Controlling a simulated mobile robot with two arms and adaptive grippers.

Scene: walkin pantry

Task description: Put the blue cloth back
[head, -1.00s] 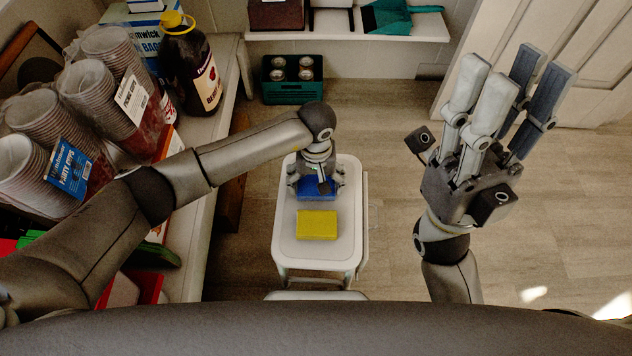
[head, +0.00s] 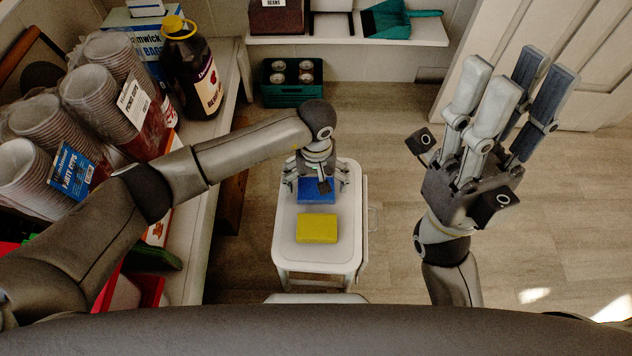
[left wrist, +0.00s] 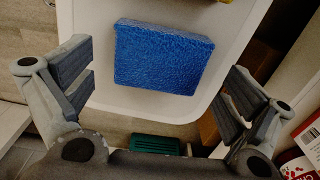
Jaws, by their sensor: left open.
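The blue cloth (head: 317,190) is a thick, sponge-like block lying on the white top of a small cart (head: 290,247). My left gripper (head: 316,188) is over the far end of the cart, above the cloth. In the left wrist view the blue cloth (left wrist: 162,57) lies between and beyond the open fingers of my left gripper (left wrist: 160,95), which do not touch it. The gripper partly hides the cloth in the head view. My right gripper (head: 512,100) is raised at the right, its fingers spread, empty, away from the cart.
A yellow sponge (head: 317,228) lies on the cart in front of the blue cloth. A counter at left holds stacked cups (head: 97,88) and a dark bottle (head: 192,72). A green crate (head: 292,84) and a shelf (head: 345,30) stand behind. Floor right of the cart is clear.

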